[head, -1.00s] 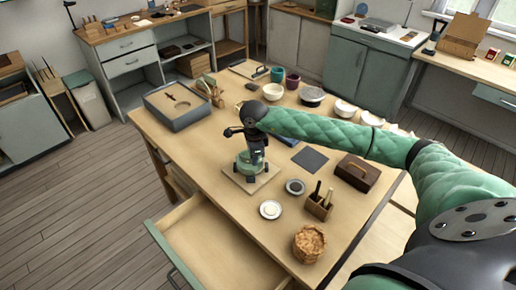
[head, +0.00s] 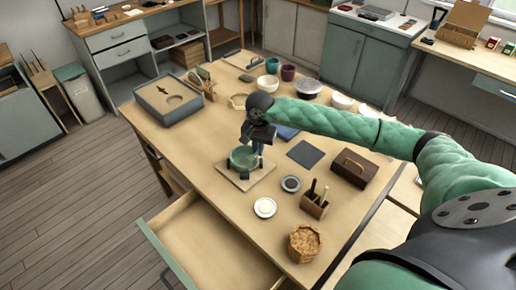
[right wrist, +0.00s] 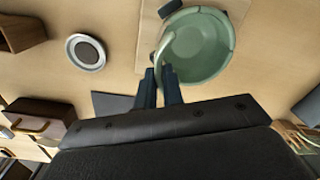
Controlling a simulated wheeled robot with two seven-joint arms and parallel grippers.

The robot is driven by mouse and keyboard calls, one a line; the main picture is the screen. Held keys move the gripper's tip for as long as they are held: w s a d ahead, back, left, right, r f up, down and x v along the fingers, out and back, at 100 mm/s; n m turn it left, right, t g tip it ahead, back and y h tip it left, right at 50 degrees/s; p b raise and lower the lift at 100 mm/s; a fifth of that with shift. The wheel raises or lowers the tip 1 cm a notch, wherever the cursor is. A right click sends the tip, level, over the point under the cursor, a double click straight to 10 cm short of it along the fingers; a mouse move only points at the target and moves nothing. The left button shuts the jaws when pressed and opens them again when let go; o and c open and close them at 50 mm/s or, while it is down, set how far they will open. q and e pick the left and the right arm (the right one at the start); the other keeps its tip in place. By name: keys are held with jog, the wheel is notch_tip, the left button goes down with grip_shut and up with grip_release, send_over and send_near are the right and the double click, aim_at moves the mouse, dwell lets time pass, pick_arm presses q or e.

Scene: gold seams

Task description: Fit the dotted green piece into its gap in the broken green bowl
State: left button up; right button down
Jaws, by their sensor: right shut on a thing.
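The broken green bowl (head: 242,160) stands upright on a light square board (head: 262,178) on the table, and also shows from above in the right wrist view (right wrist: 200,48). My right gripper (right wrist: 160,76) is at the bowl's rim, its two dark fingers close together. It is shut on a small green piece (right wrist: 161,52), seen as a thin pale-edged sliver at the rim. I cannot tell whether the piece touches the bowl or sits in the gap. Its dots are not visible. In the head view the gripper (head: 259,148) partly covers the bowl's far right side. My left gripper is out of view.
Dark clamps (right wrist: 170,7) stand on the board beside the bowl. An open drawer (head: 215,245) juts out at the front.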

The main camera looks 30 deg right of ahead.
jog(key=shift+f, duration=0.15)
jog(key=shift+f, duration=1.7)
jog(key=shift+b, duration=2.7)
dwell(1.9)
jog(key=shift+f+b, duration=0.3)
jog(key=shift+b, duration=0.4)
dwell(0.9)
